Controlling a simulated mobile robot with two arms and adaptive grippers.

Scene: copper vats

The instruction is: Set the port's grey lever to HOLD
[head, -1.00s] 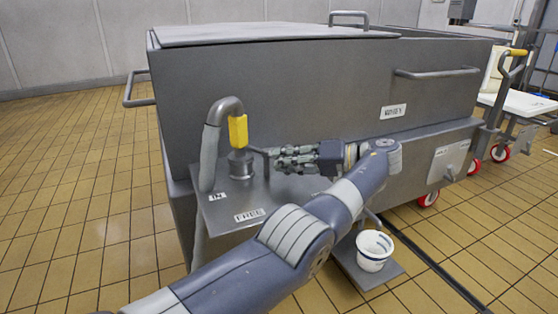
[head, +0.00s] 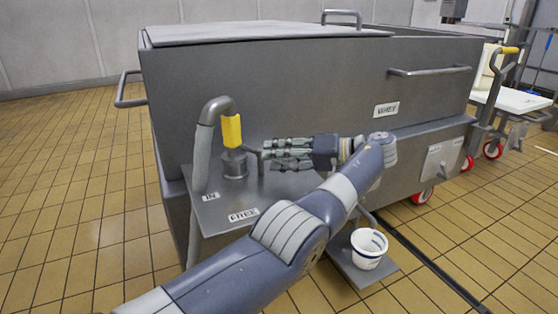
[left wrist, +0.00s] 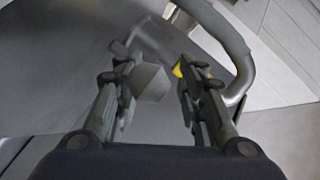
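The port (head: 235,165) is a short grey cylinder on a metal shelf (head: 222,209). A thin grey lever (head: 251,150) sticks out from its top towards my left gripper. My left gripper (head: 268,153) reaches in from the right, its fingertips close by the lever's end; whether they touch it I cannot tell. In the left wrist view the left gripper's fingers (left wrist: 158,90) are apart, with a pale grey rounded piece (left wrist: 151,83) showing between and beyond them. A FREE label (head: 243,215) lies on the shelf's front; no HOLD label is visible. My right gripper is out of view.
A grey hose (head: 203,150) with a yellow end (head: 232,131) arches down to the port, close to the left gripper. The large grey WHEY vat (head: 300,85) stands behind. Tiled floor is clear at left.

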